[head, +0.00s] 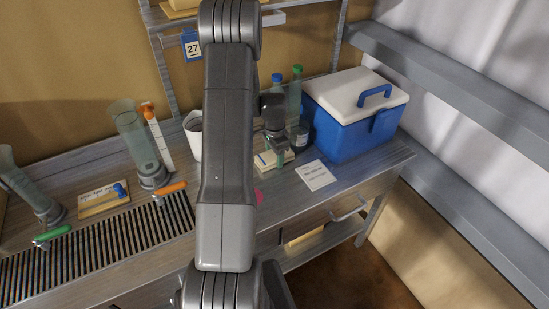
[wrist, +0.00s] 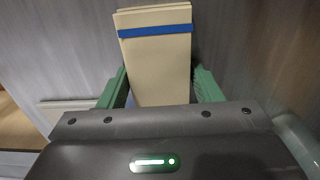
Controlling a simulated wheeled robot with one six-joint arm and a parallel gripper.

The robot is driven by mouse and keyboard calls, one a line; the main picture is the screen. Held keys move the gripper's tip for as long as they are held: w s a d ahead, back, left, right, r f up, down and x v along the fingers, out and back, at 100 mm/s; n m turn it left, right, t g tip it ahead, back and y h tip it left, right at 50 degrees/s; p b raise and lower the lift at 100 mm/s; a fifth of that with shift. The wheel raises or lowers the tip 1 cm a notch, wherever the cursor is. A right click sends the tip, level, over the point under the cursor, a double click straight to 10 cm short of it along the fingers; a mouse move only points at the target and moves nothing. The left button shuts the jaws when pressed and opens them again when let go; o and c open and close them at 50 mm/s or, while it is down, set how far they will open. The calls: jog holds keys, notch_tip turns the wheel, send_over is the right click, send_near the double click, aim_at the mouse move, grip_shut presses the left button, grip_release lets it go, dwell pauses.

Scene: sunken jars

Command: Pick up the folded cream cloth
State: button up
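The folded cream cloth (head: 262,161) lies on the grey bench in the head view, with a blue band across it. It fills the upper middle of the wrist view (wrist: 158,65). My gripper (head: 277,160) points down over the cloth. In the wrist view its green fingers (wrist: 160,88) are spread, one on each side of the cloth. Their inner faces are close to its edges; contact is not clear. The near end of the cloth is hidden by the gripper body.
A blue cooler (head: 345,132) with a white lid stands right of the cloth, with a white label card (head: 315,175) in front. Bottles (head: 295,92) stand behind. A white cup (head: 194,138) and a tall cylinder (head: 135,145) stand left. A slotted drain (head: 100,245) runs along the front left.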

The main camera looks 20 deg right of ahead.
jog(key=shift+c, duration=1)
jog(key=shift+r, duration=0.15)
notch_tip(320, 180, up, 18)
jog(key=b, duration=0.2)
jog(key=shift+o, duration=1.2)
jog(key=shift+c, duration=0.7)
notch_tip(320, 180, up, 6)
jog(key=p, duration=0.5)
send_over(274, 154)
jog(key=shift+s, duration=0.1)
